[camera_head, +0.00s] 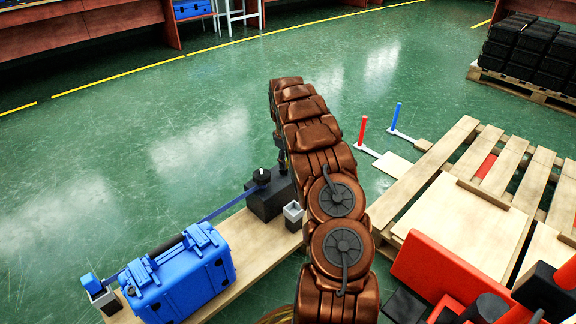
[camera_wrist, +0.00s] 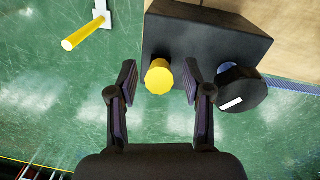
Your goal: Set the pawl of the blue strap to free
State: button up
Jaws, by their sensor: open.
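The blue strap (camera_head: 226,206) runs from the blue case (camera_head: 185,275) to a black ratchet block (camera_head: 268,203) with a round black knob (camera_head: 261,176) on top. In the wrist view the block (camera_wrist: 205,35) has a yellow knob (camera_wrist: 159,77) on its side, probably the pawl, and the black knob with a white mark (camera_wrist: 240,89) to its right. The strap (camera_wrist: 292,86) shows at the right edge. My gripper (camera_wrist: 160,76) is open, its fingers on either side of the yellow knob; contact cannot be told. My arm hides the gripper in the head view.
The case and block stand on a wooden board (camera_head: 255,243). A yellow post (camera_wrist: 84,32) stands close by in the wrist view. Red (camera_head: 362,130) and blue (camera_head: 397,115) posts stand right of my arm, near a wooden pallet (camera_head: 455,145). The floor at left is clear.

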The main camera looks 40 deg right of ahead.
jog(key=shift+f, duration=0.65)
jog(key=shift+c, duration=0.4)
grip_shut()
